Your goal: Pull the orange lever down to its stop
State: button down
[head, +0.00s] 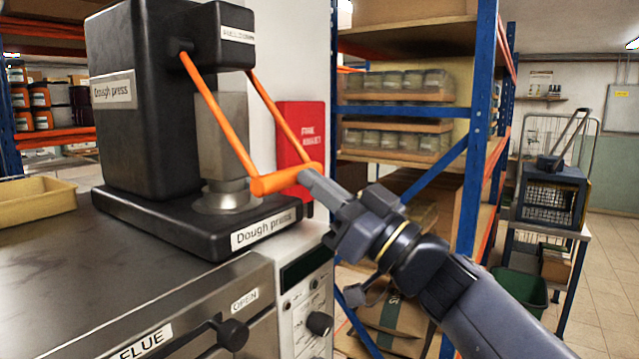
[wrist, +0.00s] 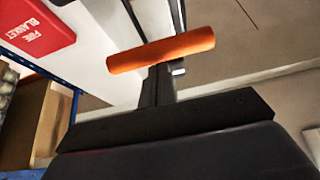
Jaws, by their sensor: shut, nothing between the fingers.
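The orange lever (head: 286,179) is a crossbar on two orange arms that slope down and forward from the upper head of the black dough press (head: 150,100). The crossbar hangs low in front of the press, a little above its base. My gripper (head: 306,176) is shut and empty, with its fingertips at the right end of the crossbar. In the wrist view the crossbar (wrist: 160,54) lies across the tips of my gripper (wrist: 160,72). Whether the fingertips touch the bar or sit just above it, I cannot tell.
The press stands on a metal-topped unit (head: 120,265) with knobs. A red fire blanket box (head: 300,140) is on the wall behind the lever. A blue shelf rack (head: 478,120) with jars stands right. A yellow tray (head: 35,198) is at left.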

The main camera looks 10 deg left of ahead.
jog(key=a+f+b, duration=0.1)
jog(key=w+a+f+b, duration=0.1)
jog(key=a+f, duration=0.1)
jog(key=shift+w+f, duration=0.1)
jog(key=shift+w, duration=0.05)
dwell(0.3)
